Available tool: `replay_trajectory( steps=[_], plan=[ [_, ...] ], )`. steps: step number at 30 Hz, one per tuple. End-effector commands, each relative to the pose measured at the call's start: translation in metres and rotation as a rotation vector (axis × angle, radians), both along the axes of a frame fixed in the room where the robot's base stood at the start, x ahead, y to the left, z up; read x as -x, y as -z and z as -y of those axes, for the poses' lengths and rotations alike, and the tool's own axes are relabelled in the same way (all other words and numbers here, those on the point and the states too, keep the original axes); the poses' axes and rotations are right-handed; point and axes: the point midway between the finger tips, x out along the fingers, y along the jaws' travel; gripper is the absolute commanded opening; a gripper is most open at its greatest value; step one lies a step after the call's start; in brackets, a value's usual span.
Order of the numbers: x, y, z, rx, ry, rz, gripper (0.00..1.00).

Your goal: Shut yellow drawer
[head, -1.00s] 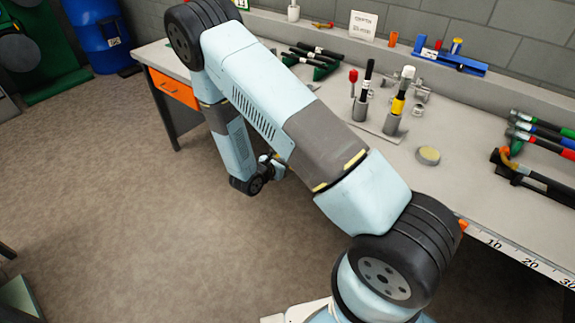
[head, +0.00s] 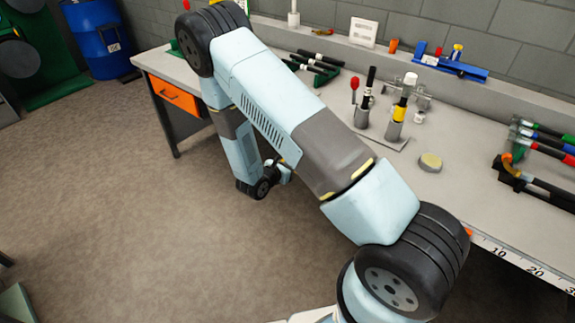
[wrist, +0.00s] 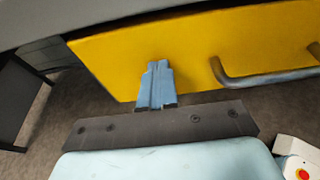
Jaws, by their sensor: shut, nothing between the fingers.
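The yellow drawer (wrist: 200,45) fills the upper part of the wrist view, under a grey bench edge. Its grey bar handle (wrist: 265,77) is to the right of my gripper (wrist: 157,68). My gripper's blue fingers are shut together and empty. Their tips overlap the lower left part of the yellow front; I cannot tell whether they touch it. How far the drawer stands out of the bench is also unclear. In the head view my arm hides the yellow drawer, and the fingers cannot be made out there.
An orange drawer front (head: 173,97) shows at the bench's left end. The workbench (head: 460,200) carries tools, a tool stand and a blue crimper-like tool (head: 450,65). A blue barrel (head: 97,38) stands at the back left. The floor (head: 110,210) left of my arm is clear.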

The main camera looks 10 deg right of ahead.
Motion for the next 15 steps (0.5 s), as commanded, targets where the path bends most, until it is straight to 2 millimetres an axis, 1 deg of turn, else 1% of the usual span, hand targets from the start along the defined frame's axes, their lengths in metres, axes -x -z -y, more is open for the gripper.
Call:
replay_trajectory(
  steps=[2, 6, 15],
  plan=[
    [0.006, 0.000, -0.005, 0.002, 0.003, -0.002, 0.00],
    [0.017, 0.002, -0.026, -0.002, -0.002, -0.004, 0.00],
    [0.053, -0.017, -0.072, -0.004, -0.006, -0.004, 0.00]
  ],
)
